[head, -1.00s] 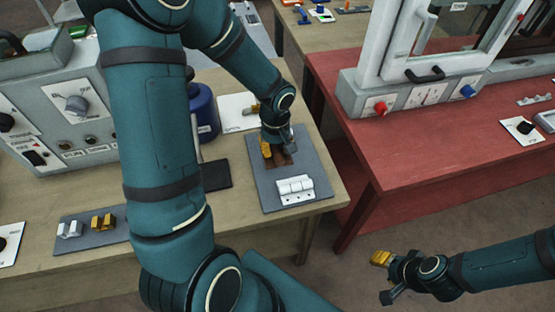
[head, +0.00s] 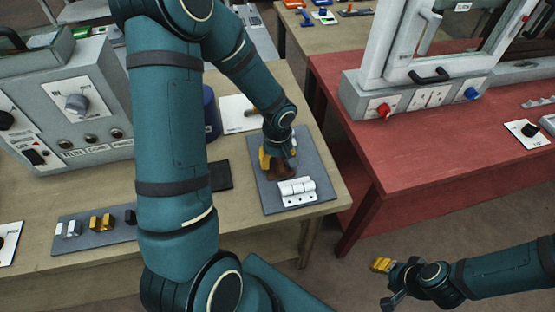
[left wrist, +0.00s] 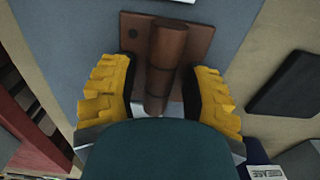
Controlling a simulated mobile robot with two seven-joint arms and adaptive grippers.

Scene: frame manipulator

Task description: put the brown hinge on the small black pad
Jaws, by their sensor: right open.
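The brown hinge (head: 281,171) is at the grey mat (head: 318,175), under my left gripper (head: 279,158). In the left wrist view the brown hinge (left wrist: 166,65) has its barrel between the two yellow fingertips of my left gripper (left wrist: 160,90). The fingers stand on both sides of it; I cannot tell whether they press on it or whether it is clear of the mat. The small black pad (head: 221,176) lies on the wooden table left of the mat, bare where visible; it also shows in the left wrist view (left wrist: 284,84). My right gripper (head: 383,283) is open and empty, away from the tables.
A white hinge (head: 297,191) lies on the grey mat near the brown one. A blue container (head: 211,112) stands behind the black pad, partly behind my arm. A grey mat with small blocks (head: 75,233) lies at the left. A red table (head: 440,145) stands to the right.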

